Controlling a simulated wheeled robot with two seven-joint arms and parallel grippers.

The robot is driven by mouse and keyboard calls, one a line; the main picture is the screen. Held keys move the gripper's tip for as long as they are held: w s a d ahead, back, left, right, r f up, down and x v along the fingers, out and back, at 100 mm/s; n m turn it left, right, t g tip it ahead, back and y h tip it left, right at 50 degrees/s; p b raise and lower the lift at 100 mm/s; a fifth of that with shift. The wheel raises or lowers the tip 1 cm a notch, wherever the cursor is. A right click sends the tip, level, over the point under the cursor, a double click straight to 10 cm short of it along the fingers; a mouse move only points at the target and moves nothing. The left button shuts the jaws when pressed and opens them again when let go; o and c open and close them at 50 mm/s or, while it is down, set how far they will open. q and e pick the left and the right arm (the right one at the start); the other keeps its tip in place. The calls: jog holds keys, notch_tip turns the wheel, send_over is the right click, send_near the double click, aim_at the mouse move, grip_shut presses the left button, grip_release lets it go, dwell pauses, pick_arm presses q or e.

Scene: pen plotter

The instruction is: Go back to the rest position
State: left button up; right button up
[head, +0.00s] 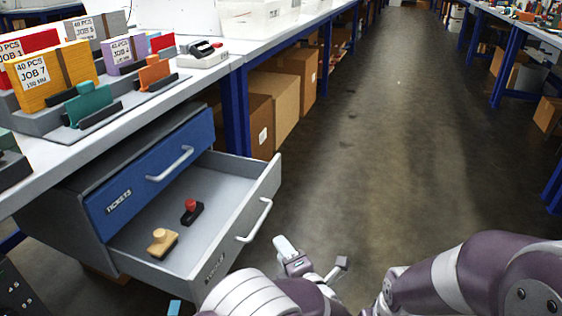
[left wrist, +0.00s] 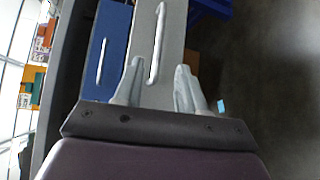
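My left gripper (head: 314,258) is open and empty in the head view, its two fingers spread apart. It is in front of the open lower drawer (head: 222,256), to the right of its handle (head: 255,221) and apart from it. In the left wrist view the open fingers (left wrist: 158,88) point at the drawer front, and the handle (left wrist: 157,45) appears in line with the gap between them. My right arm shows at the lower right of the head view, but its gripper is out of view.
The drawer holds a wooden-handled stamp (head: 161,243) and a red-and-black stamp (head: 192,211). The blue upper drawer (head: 150,177) is shut. A workbench (head: 170,95) with coloured boxes stands on the left, with cardboard boxes (head: 283,105) beneath. The aisle floor (head: 390,130) is clear.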

pick_arm(q)
jog(key=s+d+f+m+g+h+p, duration=0.1)
jog(key=s+d+f+m+g+h, duration=0.2)
jog(key=m, duration=0.4)
jog(key=s+d+f+m+g+h, duration=0.1)
jog(key=d+f+m+g+h, duration=0.1)
jog(key=d+f+m+h, duration=0.4)
jog(key=s+a+r+m+g+y+p, duration=0.1)
jog(key=s+a+r+m+g+p, duration=0.25)
jog(key=s+a+r, duration=0.35)
jog(key=s+a+r+m+g+p, duration=0.3)
jog(key=s+a+m, duration=0.2)
jog(key=a, duration=0.4)
jog(key=s+a+r+m+g+y+p, duration=0.1)
jog(key=s+a+r+m+g+p, duration=0.2)
jog(key=s+a+r+m, duration=0.4)
jog(key=w+a+r+n+p, duration=0.2)
jog(key=a+r+n+p, duration=0.2)
jog(key=a+r, duration=0.2)
notch_tip(320, 180, up, 34)
jog(key=p, duration=3.5)
jog(key=shift+r+t+y, duration=0.15)
jog(key=shift+t+y, duration=0.15)
jog(key=shift+t, duration=0.15)
